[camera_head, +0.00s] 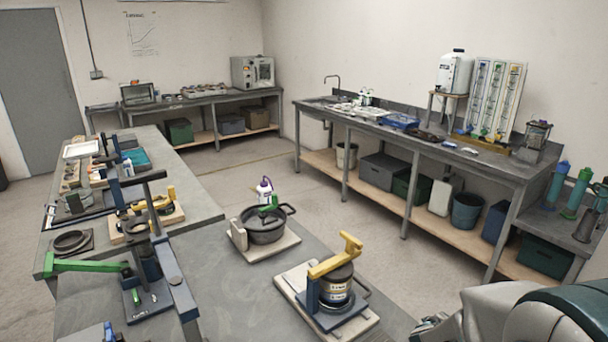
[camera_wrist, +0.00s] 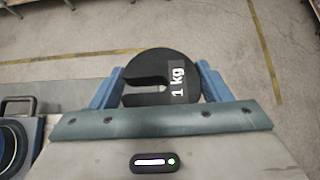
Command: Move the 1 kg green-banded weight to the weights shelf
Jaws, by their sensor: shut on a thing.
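In the head view my arm is at the lower right corner, and the weight cannot be made out there. I cannot tell which surface is the weights shelf.
A yellow-handled lever press (camera_head: 336,255) and a dark pot (camera_head: 264,228) stand on the near bench (camera_head: 215,285). A green-handled lever frame (camera_head: 88,266) stands at left. The long right bench (camera_head: 470,162) has bins below. Floor between benches is clear.

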